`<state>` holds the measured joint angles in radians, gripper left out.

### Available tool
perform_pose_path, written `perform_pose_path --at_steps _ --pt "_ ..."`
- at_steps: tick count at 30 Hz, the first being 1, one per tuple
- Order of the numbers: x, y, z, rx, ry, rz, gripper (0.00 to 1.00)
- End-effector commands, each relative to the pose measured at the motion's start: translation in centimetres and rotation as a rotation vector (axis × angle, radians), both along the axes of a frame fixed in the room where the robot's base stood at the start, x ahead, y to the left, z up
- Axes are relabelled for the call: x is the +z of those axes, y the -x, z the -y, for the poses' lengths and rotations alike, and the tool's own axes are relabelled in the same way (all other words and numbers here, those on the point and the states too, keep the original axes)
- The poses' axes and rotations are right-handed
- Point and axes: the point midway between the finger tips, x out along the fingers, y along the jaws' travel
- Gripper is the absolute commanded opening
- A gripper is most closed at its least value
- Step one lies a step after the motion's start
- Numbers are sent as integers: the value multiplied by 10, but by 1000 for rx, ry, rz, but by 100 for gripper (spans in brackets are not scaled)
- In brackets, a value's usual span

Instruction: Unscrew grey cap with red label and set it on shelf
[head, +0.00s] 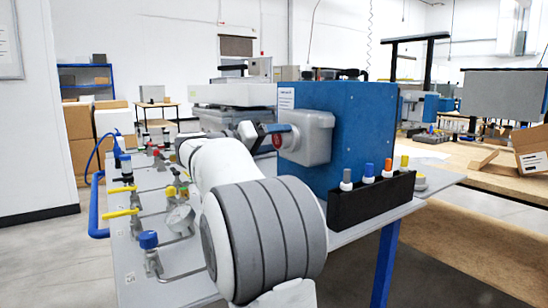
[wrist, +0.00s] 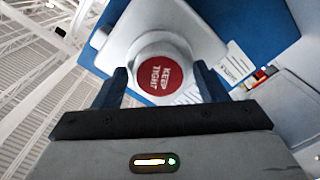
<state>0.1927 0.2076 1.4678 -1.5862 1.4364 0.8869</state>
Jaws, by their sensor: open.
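The grey cap has a round red label reading "KEEP TIGHT" and shows in the wrist view (wrist: 163,76). In the head view the cap (head: 279,140) sits on the side of a grey housing (head: 313,137) fixed to a blue cabinet (head: 347,130). My gripper (wrist: 159,70) is open, with one dark finger on either side of the cap's lower part in the wrist view. I cannot tell whether the fingers touch it. In the head view my gripper (head: 275,129) is at the cap, partly hiding it.
A black rack (head: 372,203) with several small colour-topped items stands at the bench's right edge. Valves with yellow handles (head: 122,189), a gauge (head: 181,219) and a blue knob (head: 148,240) crowd the bench's left side. A wooden workbench (head: 480,165) stands behind at right.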

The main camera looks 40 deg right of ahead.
Motion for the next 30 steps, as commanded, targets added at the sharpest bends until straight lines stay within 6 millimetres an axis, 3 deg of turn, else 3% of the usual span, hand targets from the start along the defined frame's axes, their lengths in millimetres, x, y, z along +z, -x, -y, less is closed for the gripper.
perform_pose_path --at_steps 1,9,17,30 --pt "-8 0 0 0 2 42 66" --pt "-1 0 0 0 15 251 66" --pt "0 0 0 0 16 262 65" --pt "0 -1 0 0 15 260 29"
